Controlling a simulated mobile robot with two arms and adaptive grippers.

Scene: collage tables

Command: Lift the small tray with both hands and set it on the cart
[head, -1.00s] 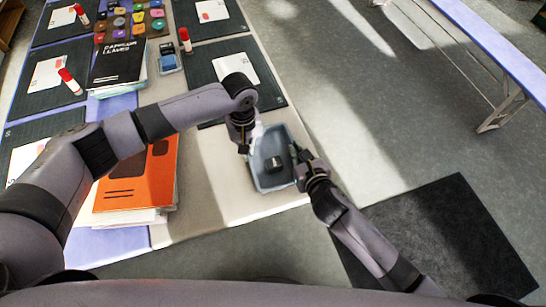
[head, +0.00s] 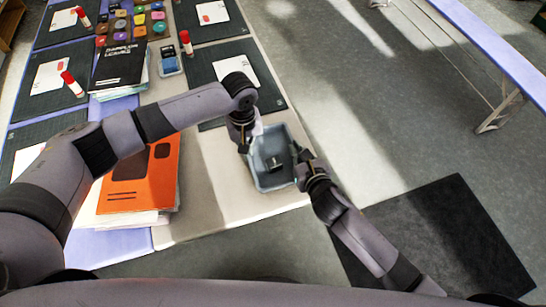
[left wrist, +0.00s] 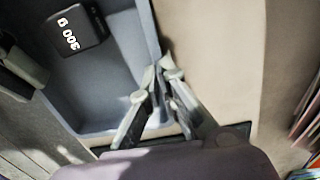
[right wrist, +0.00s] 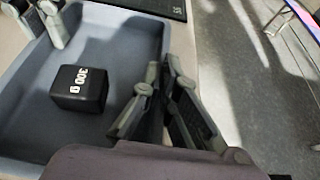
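The small tray (head: 257,178) is a blue-grey open box over the near right corner of the table. A black block marked 300 g (head: 274,164) lies inside it; it also shows in the left wrist view (left wrist: 75,30) and the right wrist view (right wrist: 80,88). My left gripper (head: 245,146) is closed on the tray's left wall, with its fingers either side of the rim in the left wrist view (left wrist: 165,72). My right gripper (head: 300,158) is closed on the right wall, also seen in the right wrist view (right wrist: 170,68). I cannot tell whether the tray clears the table. No cart is recognizable.
The table (head: 215,200) holds an orange book (head: 140,180), a black book (head: 120,65), dark mats (head: 210,57), glue sticks (head: 186,42) and a board of coloured pots (head: 125,20). Right of it is open floor with a dark mat (head: 440,240). A bench (head: 495,50) stands far right.

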